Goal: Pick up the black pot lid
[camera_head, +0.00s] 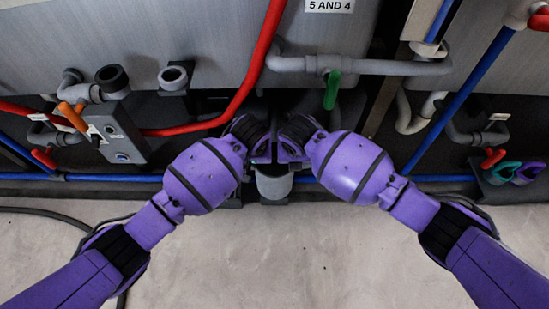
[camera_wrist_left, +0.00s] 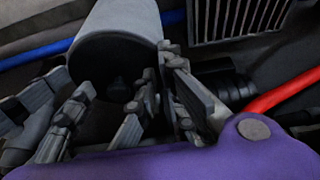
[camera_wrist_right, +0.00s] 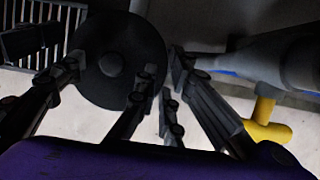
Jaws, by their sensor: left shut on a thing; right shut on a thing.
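The black pot lid (camera_wrist_right: 118,85) shows in the right wrist view as a dark disc with a round knob. It also shows in the left wrist view (camera_wrist_left: 108,62), dark at the mouth of a grey cylindrical pot (camera_wrist_left: 128,22). The grey pot (camera_head: 273,187) is low between my wrists in the head view, where the lid is hidden. My left gripper (camera_wrist_left: 112,95) and right gripper (camera_wrist_right: 106,86) are close together, their fingers at the lid. Both appear shut on it; the exact contact is partly hidden.
A red pipe (camera_head: 250,75) runs down left of my grippers. A blue pipe (camera_head: 110,178) runs low along the tanks. A green-handled valve (camera_head: 332,88) hangs at upper right. The floor (camera_head: 270,260) in front is clear.

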